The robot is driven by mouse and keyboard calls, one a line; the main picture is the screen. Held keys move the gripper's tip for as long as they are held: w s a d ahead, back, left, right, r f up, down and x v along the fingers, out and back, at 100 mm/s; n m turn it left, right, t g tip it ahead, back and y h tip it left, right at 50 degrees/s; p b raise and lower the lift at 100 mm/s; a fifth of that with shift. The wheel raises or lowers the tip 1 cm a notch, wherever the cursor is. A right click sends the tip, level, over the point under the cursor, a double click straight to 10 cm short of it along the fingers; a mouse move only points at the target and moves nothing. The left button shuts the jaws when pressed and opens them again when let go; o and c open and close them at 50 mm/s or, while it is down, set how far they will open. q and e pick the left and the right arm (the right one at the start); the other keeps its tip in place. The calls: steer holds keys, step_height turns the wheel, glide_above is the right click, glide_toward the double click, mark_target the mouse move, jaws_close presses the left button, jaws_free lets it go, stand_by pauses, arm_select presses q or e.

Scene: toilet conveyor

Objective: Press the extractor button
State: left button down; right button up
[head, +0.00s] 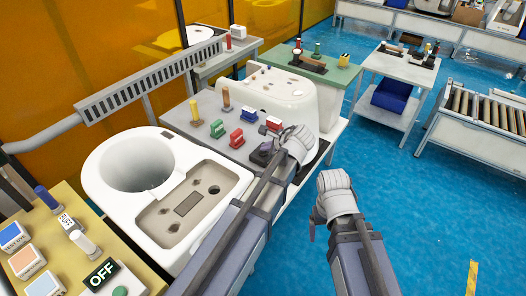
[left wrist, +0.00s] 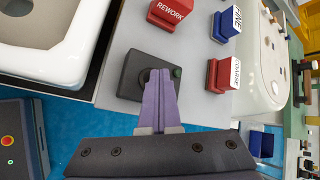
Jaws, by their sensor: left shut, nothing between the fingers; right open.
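A dark control box (left wrist: 135,75) sits on the grey panel; it also shows in the head view (head: 259,156). It has a small green round spot (left wrist: 177,72) and a dark round part mostly hidden behind my fingertips. No extractor label is readable. My left gripper (left wrist: 160,75) is shut and empty, its purple fingers over the box; I cannot tell whether they touch it. In the head view my left gripper (head: 271,147) covers part of the box. My right gripper (head: 315,222) is open over the blue floor, away from the panel; its fingers are hard to make out.
Close to the box are a red REWORK block (left wrist: 168,12), a blue block (left wrist: 226,24) and a red COARSE block (left wrist: 222,74). A white toilet (head: 135,170) stands left of the panel (head: 205,105), another toilet (head: 285,90) behind it. Blue floor (head: 400,190) is free at right.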

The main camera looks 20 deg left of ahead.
mark_target(266, 153)
stand_by(0.5)
arm_select(q)
steer(key=shift+r+p, duration=0.2)
steer(key=shift+p, duration=0.2)
steer(key=shift+r, duration=0.1)
step_height(266, 153, up, 6)
steer(key=p, duration=0.6)
